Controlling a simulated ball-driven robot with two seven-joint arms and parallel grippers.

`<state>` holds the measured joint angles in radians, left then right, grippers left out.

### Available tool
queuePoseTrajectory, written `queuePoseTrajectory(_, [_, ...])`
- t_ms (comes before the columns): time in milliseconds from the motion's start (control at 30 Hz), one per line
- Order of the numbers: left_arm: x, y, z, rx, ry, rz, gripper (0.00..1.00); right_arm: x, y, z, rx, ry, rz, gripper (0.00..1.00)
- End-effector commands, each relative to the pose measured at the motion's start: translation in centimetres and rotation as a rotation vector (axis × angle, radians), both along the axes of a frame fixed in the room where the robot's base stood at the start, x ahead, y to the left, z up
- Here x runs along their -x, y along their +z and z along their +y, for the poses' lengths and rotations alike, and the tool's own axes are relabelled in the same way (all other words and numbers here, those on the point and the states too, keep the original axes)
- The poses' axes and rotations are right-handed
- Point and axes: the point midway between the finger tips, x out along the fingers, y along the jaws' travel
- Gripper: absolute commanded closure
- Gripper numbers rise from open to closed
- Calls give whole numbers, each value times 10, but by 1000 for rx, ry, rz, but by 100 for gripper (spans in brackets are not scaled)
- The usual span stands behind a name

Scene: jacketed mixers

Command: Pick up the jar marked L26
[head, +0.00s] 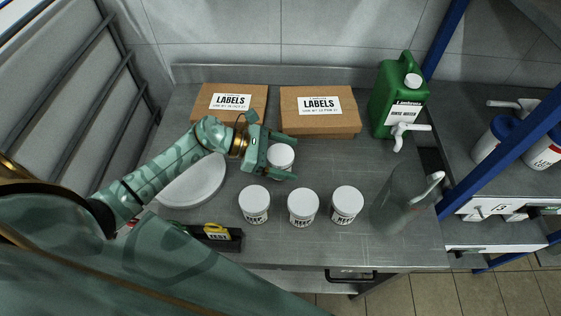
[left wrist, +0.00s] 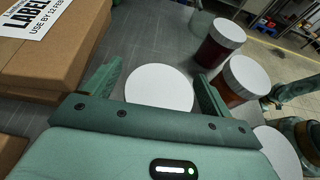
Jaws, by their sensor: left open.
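My left gripper (head: 290,157) is open, with its two fingers on either side of a white-lidded jar (head: 281,156) on the steel table. In the left wrist view, that jar's round white lid (left wrist: 158,87) lies between the open fingers. The jar's label is hidden, so I cannot tell whether it is L26. Three more white-lidded jars stand in a row in front: a left one (head: 255,204), a middle one (head: 303,206) and a right one (head: 347,204). Their labels are too small to read surely. My right gripper is not in view.
Two cardboard label boxes, left (head: 231,101) and right (head: 320,109), stand at the back. A white plate (head: 193,186) lies under my left arm; a black-and-yellow item (head: 217,233) is at the front.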

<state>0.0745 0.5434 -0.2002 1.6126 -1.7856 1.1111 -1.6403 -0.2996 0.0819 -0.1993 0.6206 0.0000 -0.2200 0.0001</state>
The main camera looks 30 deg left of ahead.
Motion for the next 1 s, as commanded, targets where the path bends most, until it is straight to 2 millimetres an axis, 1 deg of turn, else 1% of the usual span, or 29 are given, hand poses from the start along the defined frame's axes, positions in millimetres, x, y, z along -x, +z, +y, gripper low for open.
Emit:
queuePoseTrajectory(100, [-2,-3,-5,0,-1,2,16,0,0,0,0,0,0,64])
queuePoseTrajectory(267, [-2,-3,-4,0,-1,2,16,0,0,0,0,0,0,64])
queuePoseTrajectory(300, [-2,-3,-4,0,-1,2,27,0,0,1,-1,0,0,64])
queuePoseTrajectory(367, [-2,-3,-4,0,-1,2,44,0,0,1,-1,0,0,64])
queuePoseTrajectory(400, [-2,-3,-4,0,-1,2,55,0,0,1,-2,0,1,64])
queuePoseTrajectory(467, [-2,-3,-4,0,0,1,70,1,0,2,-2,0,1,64])
queuePoseTrajectory(733, [-2,-1,-4,-1,0,0,70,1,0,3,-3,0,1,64])
queuePoseTrajectory(833, [-2,3,-3,-1,0,0,70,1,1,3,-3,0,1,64])
queuePoseTrajectory(933, [-2,14,-3,-3,-1,-3,70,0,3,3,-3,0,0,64])
queuePoseTrajectory(1000, [-2,29,-3,-3,-2,-5,70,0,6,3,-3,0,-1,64])
